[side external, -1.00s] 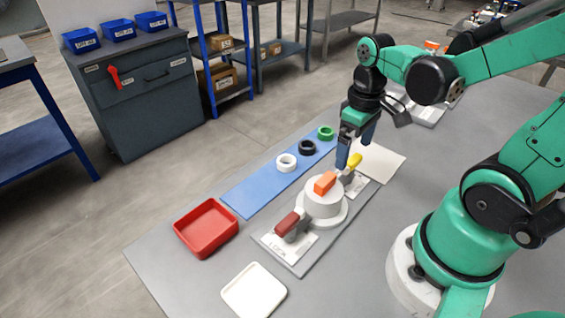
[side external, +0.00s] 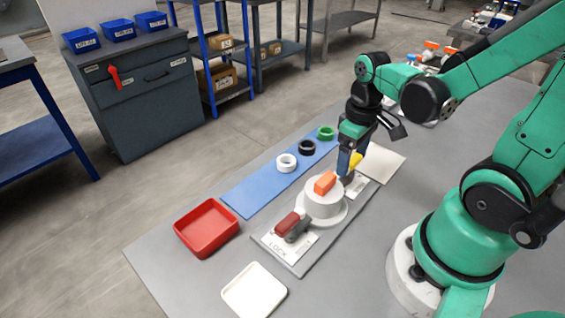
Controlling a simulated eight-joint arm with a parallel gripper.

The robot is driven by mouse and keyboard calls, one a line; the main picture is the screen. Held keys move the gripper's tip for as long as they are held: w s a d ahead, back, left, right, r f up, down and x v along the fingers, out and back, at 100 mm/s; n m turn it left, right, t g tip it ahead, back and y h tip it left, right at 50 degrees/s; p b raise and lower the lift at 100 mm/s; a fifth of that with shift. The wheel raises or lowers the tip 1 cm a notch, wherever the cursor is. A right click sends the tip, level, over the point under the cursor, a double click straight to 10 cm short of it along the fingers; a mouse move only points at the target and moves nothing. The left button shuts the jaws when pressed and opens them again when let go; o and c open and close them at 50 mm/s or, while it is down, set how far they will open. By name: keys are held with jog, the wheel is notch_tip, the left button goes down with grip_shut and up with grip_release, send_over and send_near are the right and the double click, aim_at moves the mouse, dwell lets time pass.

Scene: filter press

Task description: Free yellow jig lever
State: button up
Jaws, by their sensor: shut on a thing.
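The yellow jig lever (side external: 356,160) stands at the far end of the grey jig plate (side external: 302,268). My gripper (side external: 350,163) is shut on the lever; its fingers hide part of the handle. A white round filter body (side external: 322,203) with an orange block (side external: 325,182) on top sits in the middle of the plate. A red-handled lever (side external: 287,223) is at the near end, beside a white label.
A red tray (side external: 188,243) and a white tray (side external: 232,296) lie at the near left. A blue mat (side external: 245,197) holds a white ring (side external: 287,162), a black ring (side external: 307,147) and a green ring (side external: 326,133). A pale flat sheet (side external: 386,164) lies behind the jig.

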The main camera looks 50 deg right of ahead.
jog(key=shift+m, duration=0.3)
jog(key=m, duration=0.3)
jog(key=shift+m, duration=0.3)
jog(key=m, duration=0.4)
jog(key=shift+m, duration=0.3)
jog(key=m, duration=0.4)
jog(key=shift+m, duration=2.5)
jog(key=o, duration=1.2)
